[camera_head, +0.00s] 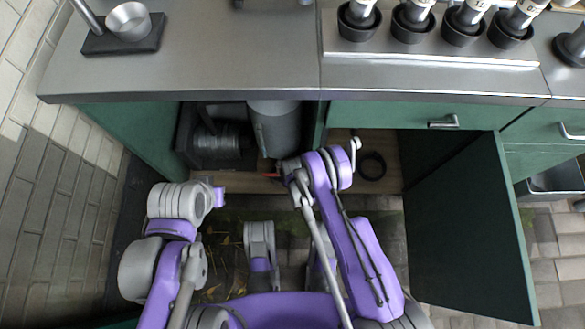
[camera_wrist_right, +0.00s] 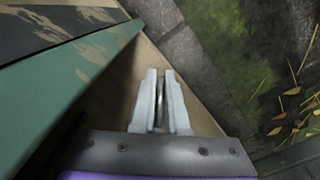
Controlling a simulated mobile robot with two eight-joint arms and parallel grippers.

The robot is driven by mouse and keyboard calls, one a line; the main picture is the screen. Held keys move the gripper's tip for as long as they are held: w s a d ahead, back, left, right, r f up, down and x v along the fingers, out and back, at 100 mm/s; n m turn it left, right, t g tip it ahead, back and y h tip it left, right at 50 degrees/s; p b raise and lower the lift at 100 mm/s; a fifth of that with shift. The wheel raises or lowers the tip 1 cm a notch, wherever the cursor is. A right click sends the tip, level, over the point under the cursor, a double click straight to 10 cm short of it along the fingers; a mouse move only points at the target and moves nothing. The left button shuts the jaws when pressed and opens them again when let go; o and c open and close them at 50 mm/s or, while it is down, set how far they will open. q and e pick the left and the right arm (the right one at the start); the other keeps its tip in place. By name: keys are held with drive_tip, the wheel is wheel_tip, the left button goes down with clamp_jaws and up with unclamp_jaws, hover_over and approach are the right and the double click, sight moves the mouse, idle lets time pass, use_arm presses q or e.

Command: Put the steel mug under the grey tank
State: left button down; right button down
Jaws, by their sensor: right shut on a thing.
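The grey tank (camera_head: 275,130) stands upright inside the open green cabinet below the counter. My right arm reaches to the cabinet front beside the tank, and its fingertips cannot be made out in the head view. In the right wrist view my right gripper (camera_wrist_right: 161,100) is shut on a thin grey thing (camera_wrist_right: 160,112). Most of that thing is hidden between the fingers, so I cannot tell whether it is the steel mug. A steel cup-like bowl (camera_head: 128,20) sits on a black stand at the counter's left end. My left arm is bent before the cabinet; its gripper does not show.
A dark box with a shiny ribbed cylinder (camera_head: 216,147) is left of the tank. A black ring (camera_head: 372,165) lies on the cabinet floor at right. The open green door (camera_head: 470,230) bounds the right side. Several black cups (camera_head: 411,22) stand on the counter.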

drive_tip(key=shift+f, duration=0.1)
drive_tip(key=c, duration=0.9)
unclamp_jaws()
wheel_tip(320, 180, up, 12)
drive_tip(key=p, duration=0.3)
